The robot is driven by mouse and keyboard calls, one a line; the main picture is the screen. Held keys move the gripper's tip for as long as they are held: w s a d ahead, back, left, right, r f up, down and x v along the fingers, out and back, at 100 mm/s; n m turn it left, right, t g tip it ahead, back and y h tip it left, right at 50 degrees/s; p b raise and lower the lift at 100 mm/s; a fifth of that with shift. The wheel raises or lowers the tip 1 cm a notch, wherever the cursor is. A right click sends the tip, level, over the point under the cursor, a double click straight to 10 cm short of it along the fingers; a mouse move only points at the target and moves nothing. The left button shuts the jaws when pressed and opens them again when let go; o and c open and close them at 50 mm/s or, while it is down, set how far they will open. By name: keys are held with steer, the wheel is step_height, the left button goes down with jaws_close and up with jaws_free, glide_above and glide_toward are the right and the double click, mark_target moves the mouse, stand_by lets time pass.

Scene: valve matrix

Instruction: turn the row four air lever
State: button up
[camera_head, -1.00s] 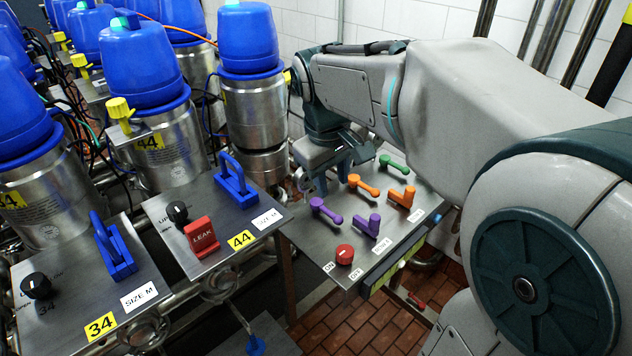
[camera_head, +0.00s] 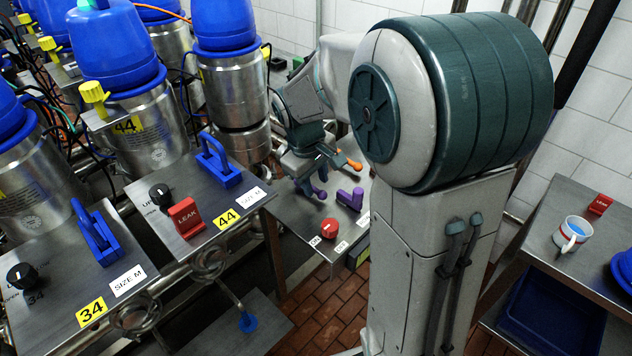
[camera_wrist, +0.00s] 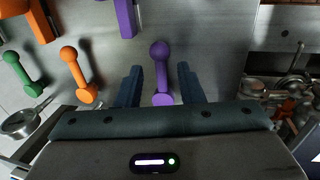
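My gripper (camera_wrist: 159,88) is open in the wrist view, its two dark fingers on either side of a purple ball-ended lever (camera_wrist: 161,72). There is a gap on both sides, and I cannot tell the finger height relative to the lever. In the head view, my gripper (camera_head: 308,184) is low over the left part of the metal panel (camera_head: 290,215), partly hiding this lever. A second purple lever, angular in shape (camera_head: 350,199), stands beside it. In the wrist view, orange (camera_wrist: 77,70) and green (camera_wrist: 18,68) ball-ended levers lie to the left. Which lever is row four air is not readable.
A red knob (camera_head: 329,229) sits at the panel's front. A plate marked 44 (camera_head: 226,217) with a blue handle (camera_head: 219,165) and red LEAK tag (camera_head: 187,217) stands left. My arm hides much of the panel. A table with a mug (camera_head: 571,234) is at right.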

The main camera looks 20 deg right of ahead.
steer(key=shift+x, duration=0.85)
jaws_close()
